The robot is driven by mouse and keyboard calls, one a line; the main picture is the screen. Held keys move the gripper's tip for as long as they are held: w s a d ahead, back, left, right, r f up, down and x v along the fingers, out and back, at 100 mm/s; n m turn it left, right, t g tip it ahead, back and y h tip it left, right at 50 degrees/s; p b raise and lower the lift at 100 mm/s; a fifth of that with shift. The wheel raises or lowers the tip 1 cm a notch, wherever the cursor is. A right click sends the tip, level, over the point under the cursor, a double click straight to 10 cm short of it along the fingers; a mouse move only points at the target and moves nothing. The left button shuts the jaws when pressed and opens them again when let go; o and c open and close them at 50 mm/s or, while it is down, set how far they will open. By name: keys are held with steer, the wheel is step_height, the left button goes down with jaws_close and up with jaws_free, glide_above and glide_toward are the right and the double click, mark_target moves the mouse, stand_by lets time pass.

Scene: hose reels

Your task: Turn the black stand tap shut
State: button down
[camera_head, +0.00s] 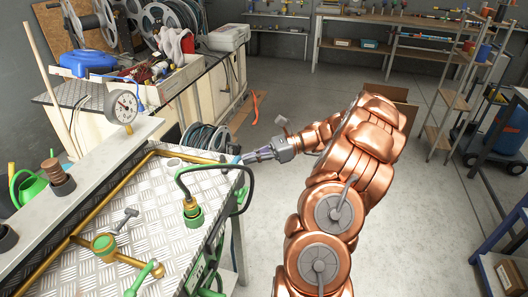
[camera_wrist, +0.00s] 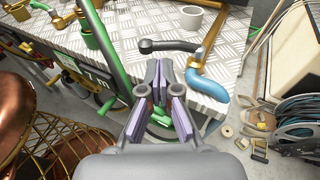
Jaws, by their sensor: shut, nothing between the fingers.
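A tap with a black lever handle (camera_wrist: 170,46), a brass neck and a light-blue spout (camera_wrist: 208,82) stands at the bench edge in the wrist view. The lever lies roughly level, pointing left from the neck. In the head view this tap is small and partly hidden beside my gripper (camera_head: 250,156), at the far right corner of the bench. My gripper (camera_wrist: 164,72) is shut and empty. In the wrist view its fingertips appear just below the lever and left of the blue spout; I cannot tell whether they touch the tap.
Coiled hose (camera_wrist: 300,125) lies beyond the bench. Open floor (camera_head: 275,110) lies behind my gripper.

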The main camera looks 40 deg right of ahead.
mark_target(223, 163)
steer(key=shift+p+x, duration=0.4)
steer(key=shift+x, duration=1.9)
